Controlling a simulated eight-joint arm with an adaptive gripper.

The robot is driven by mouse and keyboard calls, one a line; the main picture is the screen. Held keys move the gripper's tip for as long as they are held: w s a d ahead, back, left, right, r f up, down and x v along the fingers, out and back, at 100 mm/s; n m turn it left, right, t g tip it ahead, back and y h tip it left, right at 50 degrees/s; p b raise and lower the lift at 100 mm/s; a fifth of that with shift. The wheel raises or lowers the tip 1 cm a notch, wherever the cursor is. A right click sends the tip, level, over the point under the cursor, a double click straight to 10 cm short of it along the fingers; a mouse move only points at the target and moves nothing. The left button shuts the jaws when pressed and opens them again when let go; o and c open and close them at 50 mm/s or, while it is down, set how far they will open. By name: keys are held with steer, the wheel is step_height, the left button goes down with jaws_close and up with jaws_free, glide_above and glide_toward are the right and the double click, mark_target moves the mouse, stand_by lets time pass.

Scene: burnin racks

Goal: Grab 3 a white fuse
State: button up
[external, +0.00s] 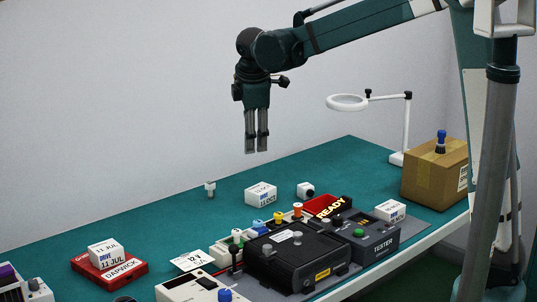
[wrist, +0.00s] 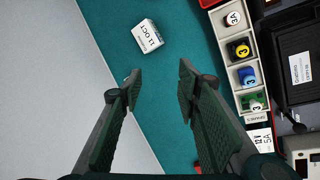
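My gripper (external: 256,148) hangs above the table, pointing down, with its two fingers apart and nothing between them. In the wrist view my gripper (wrist: 158,84) is open over bare green mat. A pale rack (wrist: 237,90) runs along the right of the wrist view. A white piece marked 3A (wrist: 234,18) shows at its upper end; I cannot tell if it is a fuse or a label. Yellow, blue and green pieces, some marked 3, sit below it. A small white upright object (external: 210,188) stands alone on the mat in the external view.
A white box (external: 261,194) stands on the mat; a box marked 11 OCT shows in the wrist view (wrist: 147,36). A black case (external: 297,258), a tester (external: 372,240), a lamp (external: 347,102) and a carton (external: 434,176) take up the right side. The back-left mat is mostly clear.

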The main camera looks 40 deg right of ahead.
steer(key=w+a+f+n+g+h+p, duration=0.1)
steer(key=w+f+n+p, duration=0.3)
steer(key=w, duration=0.7)
steer(key=n+g+h+p, duration=0.1)
steer(key=n+p, duration=0.2)
glide_toward(210, 183)
steer(key=d+f, duration=0.1)
steer(key=shift+w+f, duration=0.3)
steer(key=shift+f, duration=0.35)
steer(key=shift+x, duration=1.3)
steer(key=shift+x, duration=2.6)
steer(key=shift+s, duration=0.1)
